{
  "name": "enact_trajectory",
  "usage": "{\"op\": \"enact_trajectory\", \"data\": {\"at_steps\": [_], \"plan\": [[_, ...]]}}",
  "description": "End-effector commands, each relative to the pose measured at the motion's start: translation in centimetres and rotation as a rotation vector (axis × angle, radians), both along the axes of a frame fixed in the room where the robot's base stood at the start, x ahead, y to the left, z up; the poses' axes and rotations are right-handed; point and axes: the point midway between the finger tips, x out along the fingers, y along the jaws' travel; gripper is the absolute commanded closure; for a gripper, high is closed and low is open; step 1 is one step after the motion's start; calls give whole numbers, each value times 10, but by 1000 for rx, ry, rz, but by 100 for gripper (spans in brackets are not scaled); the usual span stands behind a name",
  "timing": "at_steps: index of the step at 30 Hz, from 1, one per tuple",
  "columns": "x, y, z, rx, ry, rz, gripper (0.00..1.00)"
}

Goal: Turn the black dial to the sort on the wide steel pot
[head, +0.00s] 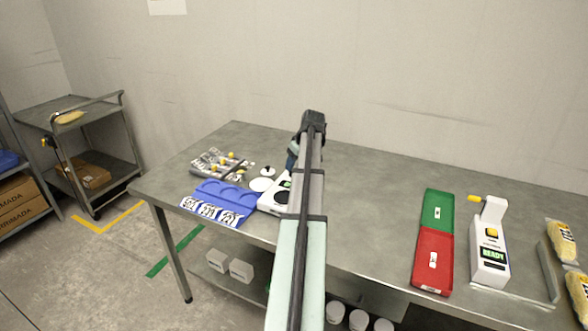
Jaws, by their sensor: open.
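A white box (270,207) with a black round dial (284,198) on its top stands left of my arm on the steel table. My arm covers part of the box's right side. The dial's pointer and markings are too small to read. I cannot make out a wide steel pot. My arm reaches up from the bottom edge and bends over above the table. My gripper's jaws are hidden behind the arm.
A blue tray (211,206) with round recesses and black-and-white labels lies left of the box. Right are a green-and-red tray (447,238), a white READY device (490,262) and yellow packs (561,241).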

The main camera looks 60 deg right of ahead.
Motion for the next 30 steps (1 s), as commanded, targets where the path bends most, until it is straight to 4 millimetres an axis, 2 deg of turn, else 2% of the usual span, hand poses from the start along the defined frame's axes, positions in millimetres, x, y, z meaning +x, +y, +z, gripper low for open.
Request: {"op": "enact_trajectory", "data": {"at_steps": [3, 9, 21, 30], "plan": [[6, -2, -15, 0, 0, 0, 43], [12, -5, -30, 0, 0, 0, 43], [13, -5, -33, -1, -1, 0, 44], [13, -5, -33, 0, 0, 0, 73]]}}
